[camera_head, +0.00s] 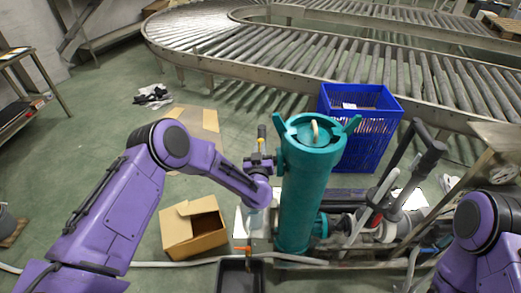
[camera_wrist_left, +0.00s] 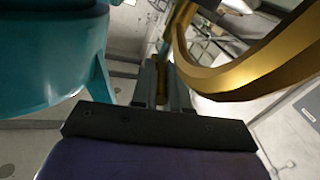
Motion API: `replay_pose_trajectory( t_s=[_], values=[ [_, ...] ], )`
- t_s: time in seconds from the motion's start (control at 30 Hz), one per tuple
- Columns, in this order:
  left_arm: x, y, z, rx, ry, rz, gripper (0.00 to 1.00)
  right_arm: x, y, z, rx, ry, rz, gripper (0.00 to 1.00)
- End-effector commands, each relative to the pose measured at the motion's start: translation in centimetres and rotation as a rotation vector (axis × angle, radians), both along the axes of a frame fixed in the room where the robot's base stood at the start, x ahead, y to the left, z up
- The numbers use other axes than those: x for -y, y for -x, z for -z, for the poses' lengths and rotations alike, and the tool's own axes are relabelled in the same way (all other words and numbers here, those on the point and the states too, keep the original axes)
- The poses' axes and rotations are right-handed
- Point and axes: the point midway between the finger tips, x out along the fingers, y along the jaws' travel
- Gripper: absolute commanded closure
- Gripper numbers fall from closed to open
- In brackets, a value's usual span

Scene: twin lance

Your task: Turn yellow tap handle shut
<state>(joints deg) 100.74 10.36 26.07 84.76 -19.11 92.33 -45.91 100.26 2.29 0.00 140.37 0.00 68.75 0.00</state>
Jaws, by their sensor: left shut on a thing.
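The yellow tap handle (camera_head: 261,146) is beside the upper left side of the tall teal cylinder (camera_head: 307,185). My left gripper (camera_head: 259,160) reaches up to it from the left and is shut on it. In the left wrist view my left gripper's fingers (camera_wrist_left: 163,88) point upward, with a narrow yellow piece of the handle (camera_wrist_left: 165,52) between them. The teal cylinder (camera_wrist_left: 50,55) fills the left of that view. A large curved golden part (camera_wrist_left: 260,75) passes close on the right. My right gripper is out of view; only my right arm shows.
A blue crate (camera_head: 360,115) stands behind the cylinder, near a roller conveyor (camera_head: 300,55). An open cardboard box (camera_head: 193,228) and a black tray (camera_head: 240,278) are on the floor below my left arm. Black-gripped levers (camera_head: 400,165) rise on the right.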

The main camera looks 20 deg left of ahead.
Motion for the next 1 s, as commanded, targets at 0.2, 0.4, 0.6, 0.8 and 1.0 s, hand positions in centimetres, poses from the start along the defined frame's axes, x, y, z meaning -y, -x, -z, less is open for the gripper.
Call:
replay_pose_trajectory(
  t_s=[0.2, 0.4, 0.6, 0.8, 1.0],
  values=[
    [-0.6, 0.1, 0.2, -0.001, -0.004, 0.112, 1.0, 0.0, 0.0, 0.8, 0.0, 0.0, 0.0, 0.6],
    [-1.3, 0.1, 0.4, -0.002, -0.005, 0.284, 1.0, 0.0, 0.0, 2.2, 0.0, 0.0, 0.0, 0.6],
    [-2.1, 0.0, 0.6, -0.001, -0.006, 0.474, 1.0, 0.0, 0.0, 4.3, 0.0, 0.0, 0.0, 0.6],
    [-2.8, -0.2, 0.7, -0.002, -0.007, 0.663, 1.0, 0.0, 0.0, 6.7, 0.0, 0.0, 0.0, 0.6],
    [-3.5, -0.7, 0.8, -0.002, -0.007, 0.853, 1.0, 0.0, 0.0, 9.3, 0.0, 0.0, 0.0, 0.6]
  ],
)
